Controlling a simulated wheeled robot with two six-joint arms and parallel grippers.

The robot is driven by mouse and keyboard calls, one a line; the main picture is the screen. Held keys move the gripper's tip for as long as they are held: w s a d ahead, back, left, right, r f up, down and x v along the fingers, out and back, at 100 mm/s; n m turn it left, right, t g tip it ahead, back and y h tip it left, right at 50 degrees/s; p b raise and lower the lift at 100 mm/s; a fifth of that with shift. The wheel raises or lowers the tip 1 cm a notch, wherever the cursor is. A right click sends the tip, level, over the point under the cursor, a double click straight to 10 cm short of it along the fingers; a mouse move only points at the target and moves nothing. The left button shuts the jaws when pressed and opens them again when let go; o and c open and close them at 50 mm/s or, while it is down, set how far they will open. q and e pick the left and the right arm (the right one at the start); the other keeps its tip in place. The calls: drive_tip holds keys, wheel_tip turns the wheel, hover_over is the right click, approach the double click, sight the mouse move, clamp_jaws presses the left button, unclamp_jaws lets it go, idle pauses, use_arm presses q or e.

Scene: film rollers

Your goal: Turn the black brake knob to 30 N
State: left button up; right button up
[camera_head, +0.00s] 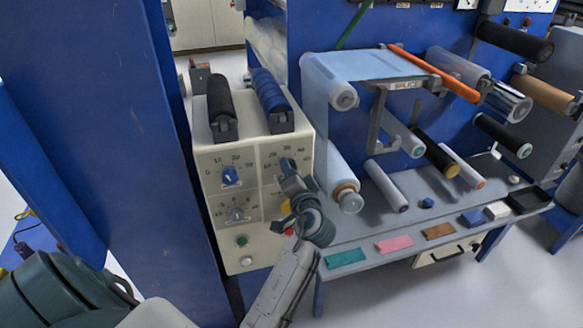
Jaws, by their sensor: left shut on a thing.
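The cream control box (250,255) has a panel of dials on its front. A blue knob (230,176) sits on the upper left dial and a grey knob (237,214) on the lower left one. My right gripper is not in view.
A green button (241,241) and a white button (246,261) are low on the panel. Black and blue rollers lie on top of the box. A grey shelf (400,224) with several film rollers and coloured pads stands to the right. A blue post (110,120) is close on the left.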

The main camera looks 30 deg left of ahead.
use_arm(q)
drive_tip(key=m+p, duration=0.3)
drive_tip(key=m, duration=0.3)
drive_tip(key=shift+r, duration=0.2)
idle(0.5)
drive_tip(key=o, duration=1)
drive_tip(key=shift+a+f, duration=0.1)
drive_tip(key=shift+a, duration=0.05)
drive_tip(key=shift+a+f, duration=0.1)
drive_tip(key=shift+d, duration=0.2)
